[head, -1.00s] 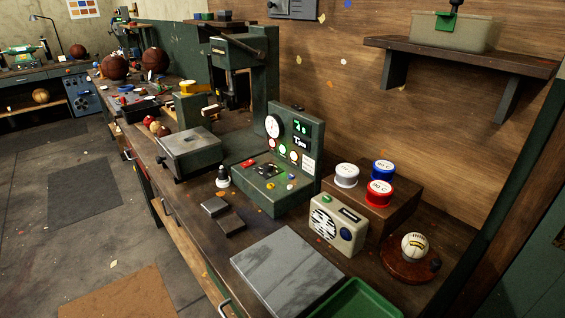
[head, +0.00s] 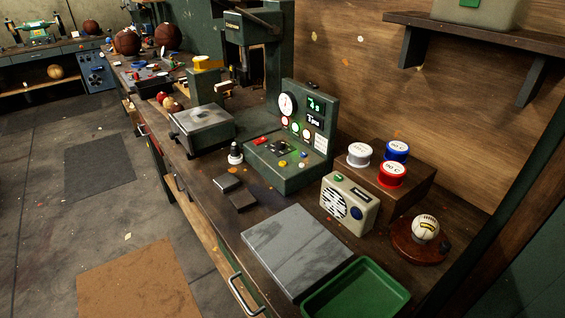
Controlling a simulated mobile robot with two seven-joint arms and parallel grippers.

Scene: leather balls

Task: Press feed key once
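A green control box (head: 322,105) stands on the workbench near the middle of the head view. Its upright face has a round white dial (head: 288,104), a lit green display (head: 316,104), a second display (head: 314,120) and a row of small round lamps. Its lower deck (head: 287,182) carries a red key (head: 262,141), a dark square pad (head: 280,149) and several small yellow and blue buttons (head: 283,163). The labels are too small to read, so I cannot tell which one is the feed key. Neither of my grippers is in view.
A green press (head: 255,50) stands behind the control box. A black-and-white knob (head: 235,154) and dark blocks (head: 242,201) lie in front. A radio (head: 348,203), labelled tins (head: 392,174), a ball on a stand (head: 425,228), a grey slab (head: 297,249) and a green tray (head: 357,289) are to the right.

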